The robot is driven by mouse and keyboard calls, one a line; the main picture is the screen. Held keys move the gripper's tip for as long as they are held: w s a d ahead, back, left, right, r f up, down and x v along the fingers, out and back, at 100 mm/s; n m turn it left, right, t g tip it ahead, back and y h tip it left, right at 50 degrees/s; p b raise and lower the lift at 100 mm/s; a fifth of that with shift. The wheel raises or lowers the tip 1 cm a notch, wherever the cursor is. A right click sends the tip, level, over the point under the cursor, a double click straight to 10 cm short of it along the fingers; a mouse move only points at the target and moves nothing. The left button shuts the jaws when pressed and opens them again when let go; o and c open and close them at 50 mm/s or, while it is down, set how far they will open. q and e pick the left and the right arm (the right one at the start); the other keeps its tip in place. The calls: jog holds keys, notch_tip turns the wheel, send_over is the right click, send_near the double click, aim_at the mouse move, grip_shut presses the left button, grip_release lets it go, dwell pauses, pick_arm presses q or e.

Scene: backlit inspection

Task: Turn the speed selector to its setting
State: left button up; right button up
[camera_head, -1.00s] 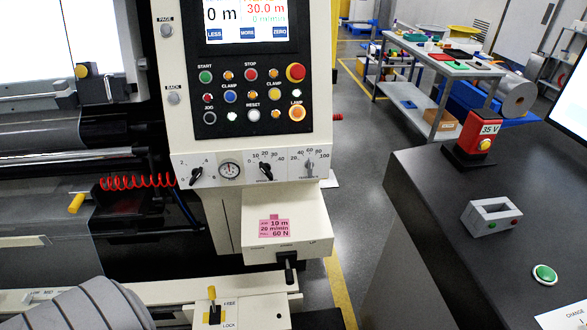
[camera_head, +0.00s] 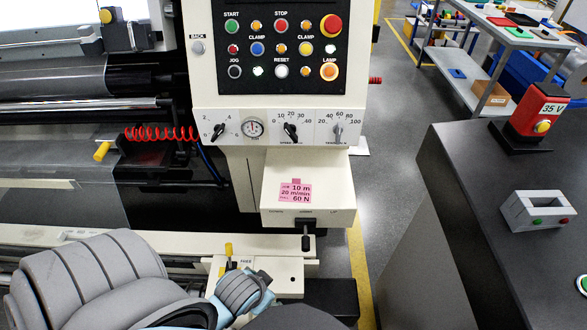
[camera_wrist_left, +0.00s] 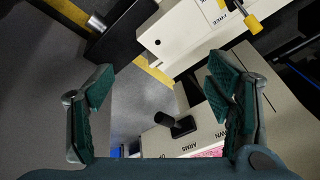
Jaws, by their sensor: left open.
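The speed selector (camera_head: 291,132) is a black knob in the middle of the panel's lower strip, on a scale from 0 to 40. Its handle is tilted, upper end to the left; I cannot tell which end is the pointer. A pink note (camera_head: 296,192) below reads 10 m, 20 m/min and 60 N. My left gripper (camera_wrist_left: 160,88) is open and empty in the left wrist view, above the machine's lower housing, with a black lever (camera_wrist_left: 176,124) beyond its fingers. The selector is not visible there. My right gripper is not in view.
A black knob (camera_head: 218,131), a gauge (camera_head: 252,128) and a grey knob (camera_head: 338,131) share the strip. Push buttons sit above. A black lever projects below the note, and a yellow-handled lever (camera_head: 228,249) stands near my left arm. The aisle floor is clear.

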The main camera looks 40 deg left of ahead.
pick_arm(q)
jog(key=w+a+r+t+y, duration=0.55)
jog(key=w+a+r, duration=0.35)
jog(key=r, duration=0.2)
jog(key=m+t+y, duration=0.4)
jog(key=t, duration=0.1)
send_near(292, 136)
jog(key=x, duration=0.8)
jog(key=shift+w+a+p, duration=0.15)
jog(key=shift+w+p, duration=0.05)
jog(key=shift+p, duration=0.15)
jog(key=shift+w+a, duration=0.1)
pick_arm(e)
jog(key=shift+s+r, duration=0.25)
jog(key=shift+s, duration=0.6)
pick_arm(q)
jog(key=shift+c, duration=0.2)
jog(key=c, duration=1.1)
